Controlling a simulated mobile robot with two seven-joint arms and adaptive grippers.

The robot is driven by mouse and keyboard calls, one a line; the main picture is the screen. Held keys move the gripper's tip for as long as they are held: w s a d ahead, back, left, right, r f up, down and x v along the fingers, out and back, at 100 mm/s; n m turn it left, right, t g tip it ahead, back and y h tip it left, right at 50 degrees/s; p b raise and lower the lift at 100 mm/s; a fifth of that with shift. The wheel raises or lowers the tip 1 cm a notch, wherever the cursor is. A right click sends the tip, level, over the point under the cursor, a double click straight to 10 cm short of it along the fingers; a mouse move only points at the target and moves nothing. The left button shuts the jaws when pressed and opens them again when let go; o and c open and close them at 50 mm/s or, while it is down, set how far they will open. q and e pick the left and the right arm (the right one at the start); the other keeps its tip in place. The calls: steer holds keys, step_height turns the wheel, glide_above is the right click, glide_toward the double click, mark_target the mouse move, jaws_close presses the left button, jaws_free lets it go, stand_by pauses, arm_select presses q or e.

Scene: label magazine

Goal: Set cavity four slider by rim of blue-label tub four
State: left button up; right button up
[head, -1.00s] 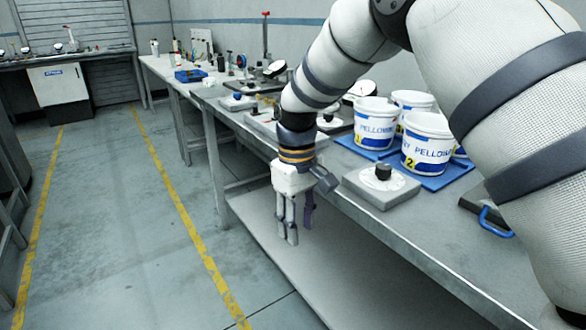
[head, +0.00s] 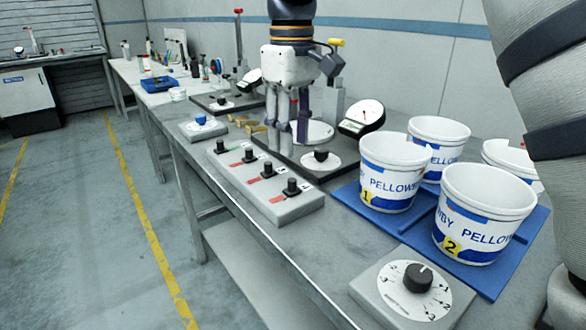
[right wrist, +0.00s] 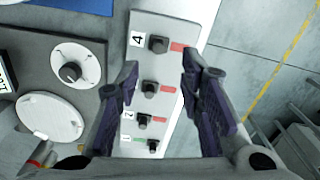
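The slider box (head: 287,211) is a light grey block on the bench with several black knobs in a row. The knob by label 4 (head: 291,187) is nearest, with a red strip beside it. It also shows in the right wrist view (right wrist: 157,43). The knob by label 1 (head: 221,146) has a green strip. My right gripper (head: 293,138) is open and empty above the bench, over the box in the right wrist view (right wrist: 160,76). White tubs with blue labels stand on a blue mat (head: 400,228); tubs 1 (head: 392,172) and 2 (head: 482,214) show yellow number tags. The rear tubs' numbers are hidden.
A grey block with a white dial (head: 418,290) stands at the bench's front right. A dark plate with a dial knob (head: 320,157) and a round gauge (head: 362,117) lie behind the slider box. A blue-knobbed block (head: 201,122) is to the left. The floor at left is clear.

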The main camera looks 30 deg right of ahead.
mark_target(292, 179)
step_height(292, 179, down, 8)
steer(key=shift+w+f, duration=0.1)
steer(key=shift+f, duration=0.05)
jaws_close()
steer(key=shift+w, duration=0.1)
